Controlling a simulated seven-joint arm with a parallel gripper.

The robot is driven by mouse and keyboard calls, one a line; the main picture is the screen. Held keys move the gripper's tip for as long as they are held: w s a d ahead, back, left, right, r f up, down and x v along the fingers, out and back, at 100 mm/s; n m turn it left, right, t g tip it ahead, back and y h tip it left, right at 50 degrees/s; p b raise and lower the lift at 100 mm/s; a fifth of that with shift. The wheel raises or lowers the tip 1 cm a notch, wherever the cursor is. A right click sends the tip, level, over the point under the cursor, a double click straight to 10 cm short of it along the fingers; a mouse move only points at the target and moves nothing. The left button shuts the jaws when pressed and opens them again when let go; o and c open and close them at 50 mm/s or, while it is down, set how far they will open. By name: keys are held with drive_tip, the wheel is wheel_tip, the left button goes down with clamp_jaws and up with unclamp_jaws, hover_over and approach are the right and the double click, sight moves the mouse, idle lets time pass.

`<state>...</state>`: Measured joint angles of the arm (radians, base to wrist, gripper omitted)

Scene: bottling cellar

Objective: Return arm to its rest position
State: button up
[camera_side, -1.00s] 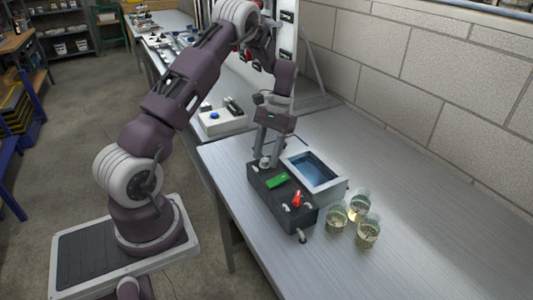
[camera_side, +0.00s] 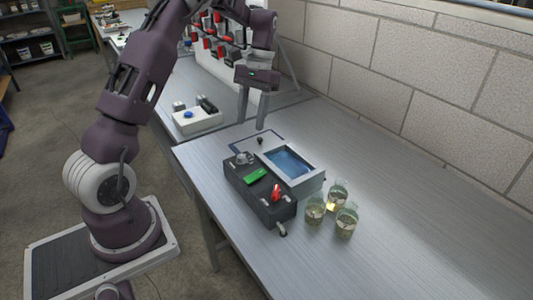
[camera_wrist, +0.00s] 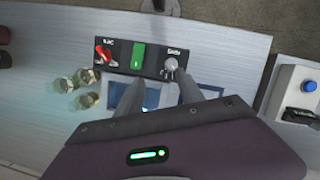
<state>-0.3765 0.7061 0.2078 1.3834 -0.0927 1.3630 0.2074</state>
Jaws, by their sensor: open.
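My gripper (camera_side: 251,122) is open and empty, raised above the table behind the control box, with its fingers pointing down. In the wrist view its two fingers (camera_wrist: 163,88) are spread apart, with nothing between them. The dark control box (camera_side: 245,192) stands on the metal table. On it are a silver knob (camera_wrist: 171,65), a green rocker (camera_wrist: 138,57) and a red lever (camera_wrist: 103,53). My fingers are clear of the box. The upper arm is bent, and the wrist hangs beside the back panel.
A white button box (camera_side: 197,122) is at the back left, near a tool panel (camera_side: 226,48). The table's right side is clear.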

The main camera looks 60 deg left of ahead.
drive_tip(key=s+d+r+m+t+y, duration=0.1)
drive_tip(key=s+d+r+t, duration=0.1)
drive_tip(key=s+d+r, duration=0.3)
drive_tip(key=s+d+r+m+t, duration=0.1)
drive_tip(key=s+d+r+t, duration=0.15)
drive_tip(key=d+r, duration=0.5)
drive_tip(key=s+d+m+t, duration=0.2)
drive_tip(key=s+d+t, duration=0.2)
drive_tip(key=s, duration=1)
drive_tip(key=d, duration=0.3)
drive_tip(key=shift+s+d+f, duration=0.15)
drive_tip(key=shift+s+d, duration=0.05)
drive_tip(key=shift+s, duration=0.2)
